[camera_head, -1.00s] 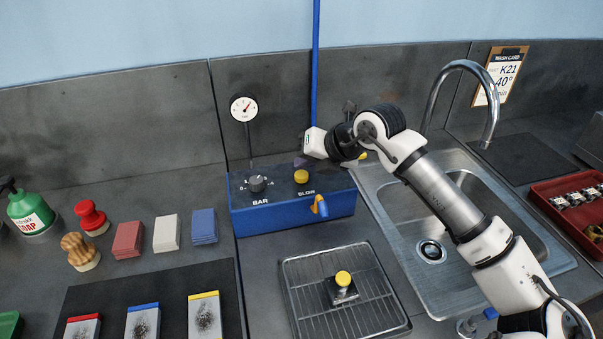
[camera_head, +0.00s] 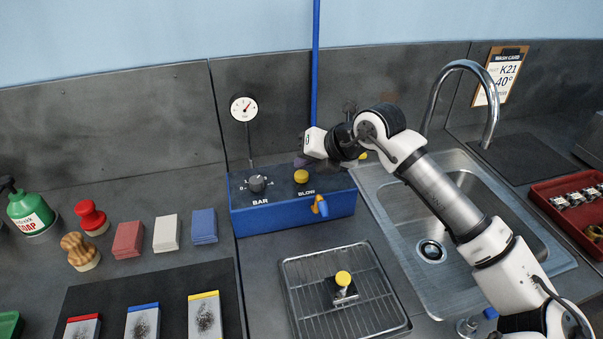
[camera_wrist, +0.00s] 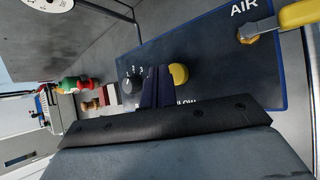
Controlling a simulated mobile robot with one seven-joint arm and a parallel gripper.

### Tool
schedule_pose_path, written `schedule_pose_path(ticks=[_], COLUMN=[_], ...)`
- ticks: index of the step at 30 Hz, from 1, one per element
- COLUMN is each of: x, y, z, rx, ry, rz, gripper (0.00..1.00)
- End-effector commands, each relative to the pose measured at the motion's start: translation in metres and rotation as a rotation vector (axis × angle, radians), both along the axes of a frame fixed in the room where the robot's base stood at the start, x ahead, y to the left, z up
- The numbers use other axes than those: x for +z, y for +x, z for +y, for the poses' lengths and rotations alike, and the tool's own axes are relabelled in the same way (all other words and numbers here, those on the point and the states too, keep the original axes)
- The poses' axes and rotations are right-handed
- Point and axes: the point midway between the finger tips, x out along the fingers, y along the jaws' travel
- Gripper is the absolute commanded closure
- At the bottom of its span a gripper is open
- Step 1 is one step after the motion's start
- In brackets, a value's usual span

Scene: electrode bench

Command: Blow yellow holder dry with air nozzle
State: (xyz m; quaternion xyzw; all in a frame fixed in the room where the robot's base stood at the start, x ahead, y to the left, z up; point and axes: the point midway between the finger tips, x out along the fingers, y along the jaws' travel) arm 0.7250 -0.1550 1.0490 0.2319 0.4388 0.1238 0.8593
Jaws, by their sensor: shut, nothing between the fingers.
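The yellow-topped holder (camera_head: 343,282) stands upright on the wire drying rack. The blue air box (camera_head: 290,218) is behind the rack, with a BAR dial (camera_head: 257,184), a yellow BLOW button (camera_head: 301,177) and an orange nozzle with a blue end (camera_head: 320,207) on its front. My gripper (camera_wrist: 158,88) is shut and empty, its dark fingers just beside the yellow button in the wrist view (camera_wrist: 179,75). Whether the fingertips touch the box or the button cannot be told. In the head view my wrist hides most of the fingers.
The rack (camera_head: 300,300) sits left of the steel sink (camera_head: 400,200) with its tall tap (camera_head: 428,105). My arm crosses over the sink. A red tray (camera_head: 545,200) is far right.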

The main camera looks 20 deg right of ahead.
Motion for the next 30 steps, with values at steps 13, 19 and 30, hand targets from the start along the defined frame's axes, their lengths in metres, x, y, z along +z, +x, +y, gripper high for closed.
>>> schedule_pose_path(ticks=[13, 19, 30], x=[-0.0094, -0.0082, -0.0105], y=[0.0000, 0.0000, 0.0000], z=[0.0001, 0.0001, 0.0000], rx=[0.000, 0.000, 0.000], ry=[0.000, 0.000, 0.000], rz=[0.000, 0.000, 0.000], gripper=[1.00, 1.00, 1.00])
